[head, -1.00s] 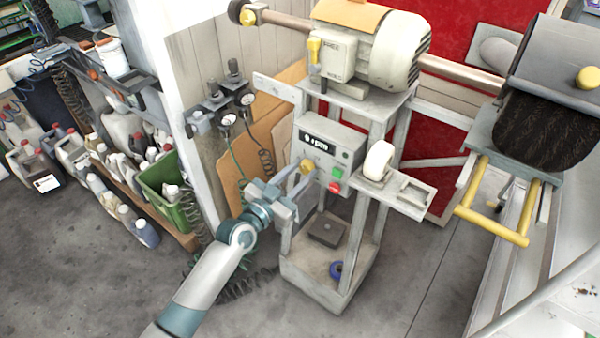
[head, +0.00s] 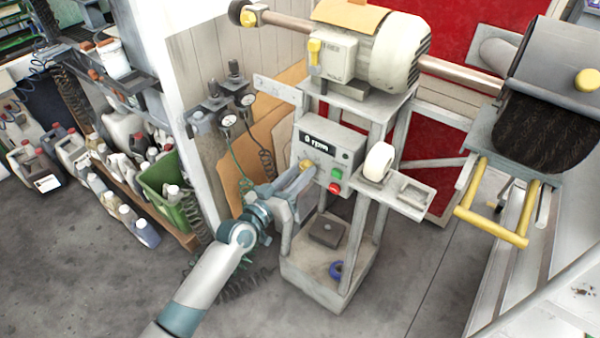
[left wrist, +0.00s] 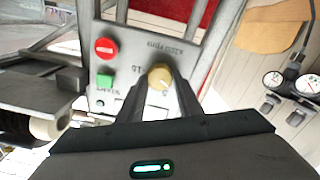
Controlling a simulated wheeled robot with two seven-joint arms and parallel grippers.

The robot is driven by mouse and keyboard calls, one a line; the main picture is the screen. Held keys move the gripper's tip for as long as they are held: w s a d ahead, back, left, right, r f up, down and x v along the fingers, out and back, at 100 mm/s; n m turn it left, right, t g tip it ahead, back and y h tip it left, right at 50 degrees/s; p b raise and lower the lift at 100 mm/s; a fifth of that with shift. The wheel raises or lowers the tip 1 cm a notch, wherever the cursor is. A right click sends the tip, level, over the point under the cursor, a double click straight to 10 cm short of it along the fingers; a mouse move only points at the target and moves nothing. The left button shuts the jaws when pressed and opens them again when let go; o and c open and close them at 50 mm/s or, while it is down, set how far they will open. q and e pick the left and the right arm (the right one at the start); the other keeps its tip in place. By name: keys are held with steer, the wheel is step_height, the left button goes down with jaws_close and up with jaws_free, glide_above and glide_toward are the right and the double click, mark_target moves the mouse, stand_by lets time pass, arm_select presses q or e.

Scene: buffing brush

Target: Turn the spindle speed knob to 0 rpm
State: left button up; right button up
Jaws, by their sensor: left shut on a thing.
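The spindle speed knob (left wrist: 160,76) is a small tan-yellow dial on the grey control box (head: 331,150). It also shows in the head view (head: 306,165). My left gripper (left wrist: 154,82) is shut on the knob, with its fingertips at the knob's sides. In the head view my left gripper (head: 300,176) reaches the box from the lower left. My right gripper is not in view.
A green button (head: 336,173) and a red button (head: 334,188) sit right of the knob. A motor (head: 385,50) stands above the box, with a dark brush (head: 548,130) at the right. Hoses and gauges (head: 228,120) hang at the left.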

arm_select(q)
steer(key=shift+n, duration=1)
steer(key=n, duration=0.3)
steer(key=shift+f, duration=0.1)
steer(key=shift+a+n, duration=0.1)
steer(key=shift+n, duration=0.3)
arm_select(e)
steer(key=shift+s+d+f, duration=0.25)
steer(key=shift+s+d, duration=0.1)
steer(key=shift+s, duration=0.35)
arm_select(q)
steer(key=o, duration=1)
steer(key=shift+o, duration=0.2)
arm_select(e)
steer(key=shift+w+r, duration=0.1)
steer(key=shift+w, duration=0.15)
